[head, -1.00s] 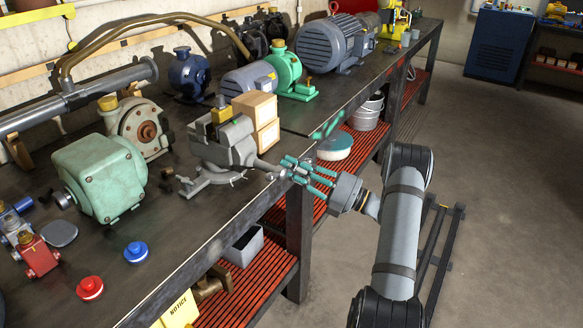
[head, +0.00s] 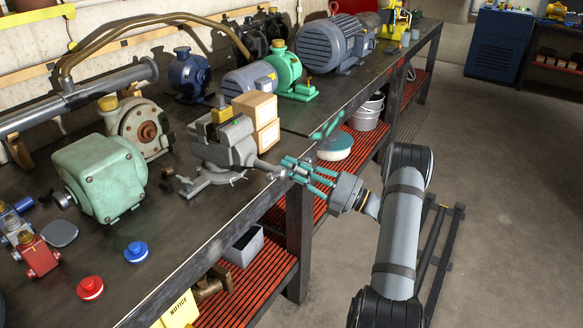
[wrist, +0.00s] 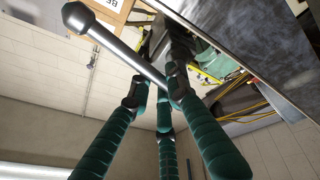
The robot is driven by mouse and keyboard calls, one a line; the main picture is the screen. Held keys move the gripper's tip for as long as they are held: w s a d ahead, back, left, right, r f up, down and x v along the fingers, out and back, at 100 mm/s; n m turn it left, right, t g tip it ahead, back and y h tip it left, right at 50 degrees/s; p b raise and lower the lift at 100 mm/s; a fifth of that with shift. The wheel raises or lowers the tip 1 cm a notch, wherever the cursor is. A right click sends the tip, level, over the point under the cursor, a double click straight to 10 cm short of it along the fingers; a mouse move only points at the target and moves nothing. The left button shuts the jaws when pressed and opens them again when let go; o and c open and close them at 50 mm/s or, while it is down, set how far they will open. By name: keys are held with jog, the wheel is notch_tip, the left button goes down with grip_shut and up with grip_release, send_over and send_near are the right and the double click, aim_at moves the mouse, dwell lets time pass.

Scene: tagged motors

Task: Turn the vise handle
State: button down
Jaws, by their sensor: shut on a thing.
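The grey vise (head: 225,145) stands on the workbench near its front edge, with its screw end pointing toward my gripper. The vise handle is at the front end of the screw, mostly hidden behind my fingers in the head view. In the wrist view the handle (wrist: 125,52) is a shiny metal bar with a round dark knob at its upper left end. It runs diagonally between my fingers. My gripper (head: 290,170) has teal fingers and is shut on the handle just off the bench edge. The fingers also show in the wrist view (wrist: 160,110), around the bar.
Red (head: 90,288) and blue (head: 136,251) round parts lie near the bench's front edge.

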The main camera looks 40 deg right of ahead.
notch_tip(320, 180, up, 2)
jog(key=n+g+p, duration=0.1)
jog(key=n, duration=0.1)
jog(key=n+y+p, duration=0.1)
jog(key=n, duration=0.2)
jog(key=shift+g, duration=0.4)
jog(key=shift+s+a+r+n+g+p, duration=0.1)
jog(key=shift+r+n+g+p, duration=0.2)
jog(key=shift+n, duration=0.45)
jog(key=shift+w+a+r+n+g+p, duration=0.2)
jog(key=shift+n+p, duration=0.25)
jog(key=shift+n, duration=0.35)
jog(key=shift+s+d+r+n+g+p, duration=0.1)
jog(key=shift+s+r+n+g+p, duration=0.2)
jog(key=shift+n, duration=0.45)
jog(key=shift+w, duration=0.15)
jog(key=c, duration=1.7)
grip_release()
jog(key=shift+o, duration=0.3)
jog(key=v, duration=1.2)
jog(key=shift+f, duration=0.15)
